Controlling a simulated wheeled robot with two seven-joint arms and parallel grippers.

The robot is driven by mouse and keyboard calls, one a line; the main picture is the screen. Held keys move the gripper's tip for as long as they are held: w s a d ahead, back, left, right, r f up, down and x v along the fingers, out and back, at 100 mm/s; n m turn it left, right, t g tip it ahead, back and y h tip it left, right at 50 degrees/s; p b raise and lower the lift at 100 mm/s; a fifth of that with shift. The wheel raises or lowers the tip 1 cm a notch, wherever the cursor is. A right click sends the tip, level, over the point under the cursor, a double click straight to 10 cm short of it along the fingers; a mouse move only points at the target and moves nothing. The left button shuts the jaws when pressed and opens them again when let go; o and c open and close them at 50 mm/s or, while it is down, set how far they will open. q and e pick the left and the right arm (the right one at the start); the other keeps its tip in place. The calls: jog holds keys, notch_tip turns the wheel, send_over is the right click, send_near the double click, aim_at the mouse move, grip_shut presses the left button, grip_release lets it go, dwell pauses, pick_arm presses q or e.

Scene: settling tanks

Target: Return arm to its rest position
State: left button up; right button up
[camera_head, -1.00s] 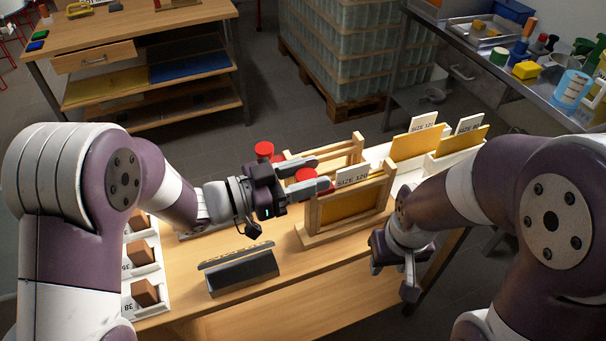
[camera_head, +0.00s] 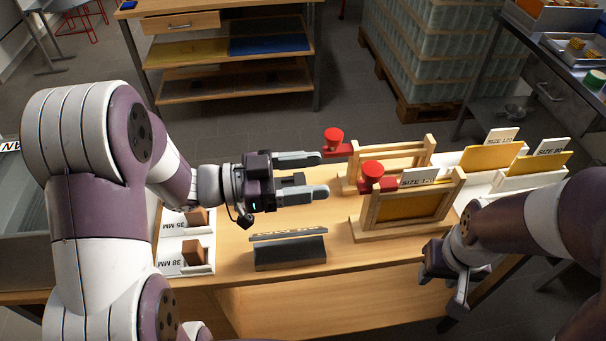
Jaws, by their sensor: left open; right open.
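My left gripper (camera_head: 324,174) is open and empty. Its two grey fingers point right, above the wooden table (camera_head: 240,262) and left of two red knobs. One red knob (camera_head: 334,136) sits at the rear wooden frame (camera_head: 400,156), the other red knob (camera_head: 373,171) at the front wooden frame (camera_head: 411,206). The fingertips show a gap from the front knob; the upper finger ends close to the rear knob, and I cannot tell if they touch. My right gripper (camera_head: 440,285) is at the table's right front edge, pointing down, holding nothing that I can see.
A dark block (camera_head: 290,255) lies below my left gripper. White trays with brown pieces (camera_head: 194,252) stand at the left. Yellow sheets with size cards (camera_head: 493,156) stand at the back right. A steel bench (camera_head: 545,50) and a glass-filled pallet (camera_head: 435,60) are behind.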

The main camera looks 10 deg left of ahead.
pick_arm(q)
jog(key=shift+s+a, duration=0.2)
jog(key=shift+a, duration=0.25)
